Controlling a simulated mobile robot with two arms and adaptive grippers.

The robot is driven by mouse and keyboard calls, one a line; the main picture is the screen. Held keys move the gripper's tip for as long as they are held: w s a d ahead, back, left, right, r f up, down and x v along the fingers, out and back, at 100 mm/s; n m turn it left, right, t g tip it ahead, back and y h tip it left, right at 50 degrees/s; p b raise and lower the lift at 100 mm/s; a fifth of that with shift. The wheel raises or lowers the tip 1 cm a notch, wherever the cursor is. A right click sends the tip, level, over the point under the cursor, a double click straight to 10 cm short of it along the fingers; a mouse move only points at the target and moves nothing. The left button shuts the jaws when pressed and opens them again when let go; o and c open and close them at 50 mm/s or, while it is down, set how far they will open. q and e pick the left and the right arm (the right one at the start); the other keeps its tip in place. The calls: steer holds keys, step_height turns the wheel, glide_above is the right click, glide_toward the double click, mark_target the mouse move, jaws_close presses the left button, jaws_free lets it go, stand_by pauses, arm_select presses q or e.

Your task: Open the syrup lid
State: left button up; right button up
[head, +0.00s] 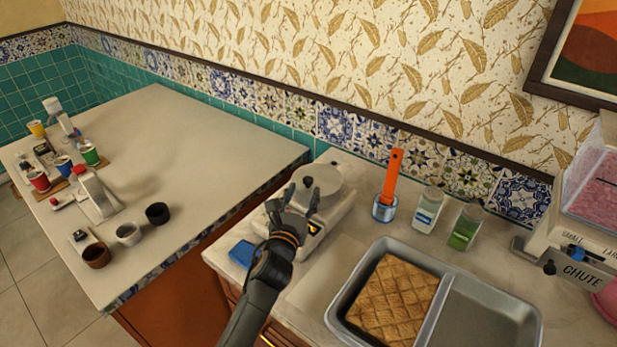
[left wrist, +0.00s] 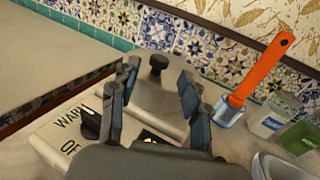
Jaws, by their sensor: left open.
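The syrup warmer (head: 335,217) is a pale box on the counter with a round grey lid (head: 329,178) on top. The lid is down and has a small black knob (left wrist: 158,63). My left gripper (head: 303,196) is open over the near side of the warmer and hides part of it. In the left wrist view, its two fingers (left wrist: 160,76) stand apart on either side of the lid, with the knob between their tips. I cannot tell whether they touch the lid. The warmer's front shows a black dial (left wrist: 90,125) and lettering. My right gripper is not in view.
A brush with an orange handle (head: 391,176) stands in a cup right of the warmer, beside two jars (head: 428,212) (head: 466,228). A metal tray (head: 480,312) holds a waffle slab (head: 392,300). A blue sponge (head: 242,253) lies left. The left table has cups.

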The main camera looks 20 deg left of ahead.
mark_target(307, 183)
arm_select(q)
steer(key=w, duration=0.5)
steer(key=shift+w+a, duration=0.1)
steer(key=shift+w, duration=0.35)
steer(key=shift+c, duration=0.2)
steer(key=c, duration=0.7)
jaws_close()
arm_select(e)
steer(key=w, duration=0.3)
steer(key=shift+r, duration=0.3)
